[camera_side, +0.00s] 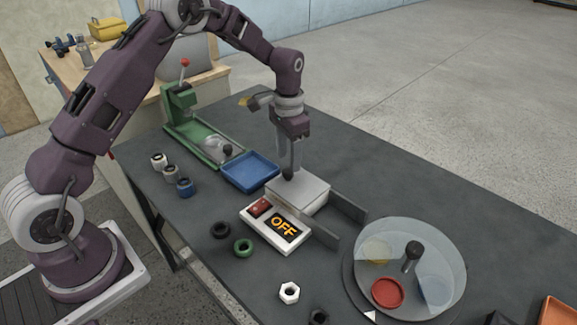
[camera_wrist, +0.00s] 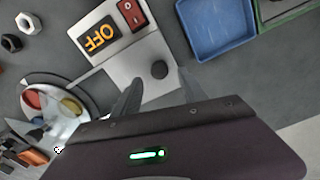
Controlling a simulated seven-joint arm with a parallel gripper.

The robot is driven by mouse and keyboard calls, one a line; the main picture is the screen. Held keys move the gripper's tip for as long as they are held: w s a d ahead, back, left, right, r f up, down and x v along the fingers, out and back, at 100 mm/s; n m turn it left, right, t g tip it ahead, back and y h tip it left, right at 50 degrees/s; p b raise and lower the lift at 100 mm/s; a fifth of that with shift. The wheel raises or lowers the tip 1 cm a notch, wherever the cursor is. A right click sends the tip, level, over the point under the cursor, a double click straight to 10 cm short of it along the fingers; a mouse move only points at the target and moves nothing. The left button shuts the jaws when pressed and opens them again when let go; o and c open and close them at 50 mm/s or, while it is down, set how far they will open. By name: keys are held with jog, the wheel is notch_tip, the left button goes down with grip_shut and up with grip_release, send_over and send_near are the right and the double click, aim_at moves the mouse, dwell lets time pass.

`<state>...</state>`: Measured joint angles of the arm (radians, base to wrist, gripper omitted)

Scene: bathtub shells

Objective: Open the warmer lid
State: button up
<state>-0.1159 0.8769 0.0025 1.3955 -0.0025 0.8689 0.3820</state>
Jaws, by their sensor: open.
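The lid looks closed. Its front panel (camera_side: 276,224) has a red switch and a display reading OFF.
A blue tray (camera_side: 250,171) and a green press (camera_side: 201,137) stand behind the warmer. Grey upright plates (camera_side: 345,207) flank it at right. A round clear-covered turntable (camera_side: 450,254) with coloured dishes stands at front right.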

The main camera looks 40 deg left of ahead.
aim_at(289, 170)
notch_tip(289, 170, down, 4)
jog(key=shift+r, duration=0.1)
grip_shut()
dwell(1.5)
